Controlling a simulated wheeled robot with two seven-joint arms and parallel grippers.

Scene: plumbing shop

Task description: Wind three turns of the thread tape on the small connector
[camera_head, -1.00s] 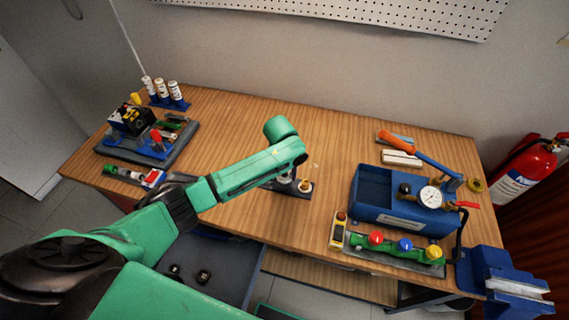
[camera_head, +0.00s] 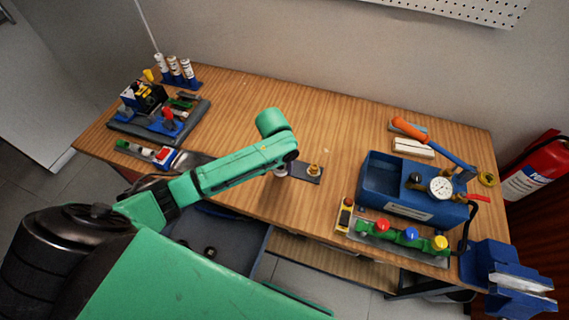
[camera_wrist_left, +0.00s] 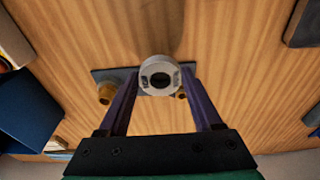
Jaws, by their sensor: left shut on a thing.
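My left gripper (camera_wrist_left: 160,78) is shut on a white round roll with a dark centre, the thread tape (camera_wrist_left: 158,68), seen end-on between the two fingers. Behind it on the bench lies a dark plate (camera_wrist_left: 103,74) with brass connectors. The larger-looking brass connector (camera_wrist_left: 106,92) is left of the fingers; the smaller connector (camera_wrist_left: 181,96) shows only partly beside the right finger. Whether the tape touches it I cannot tell. In the head view my forearm hides most of the gripper; the plate (camera_head: 300,178) and one brass connector (camera_head: 314,170) show to its right.
A blue tray with a gauge (camera_head: 441,187) and a valve manifold (camera_head: 400,235) stand to the right, with a blue vise (camera_head: 495,275) at the corner. The bench middle behind the arm is clear.

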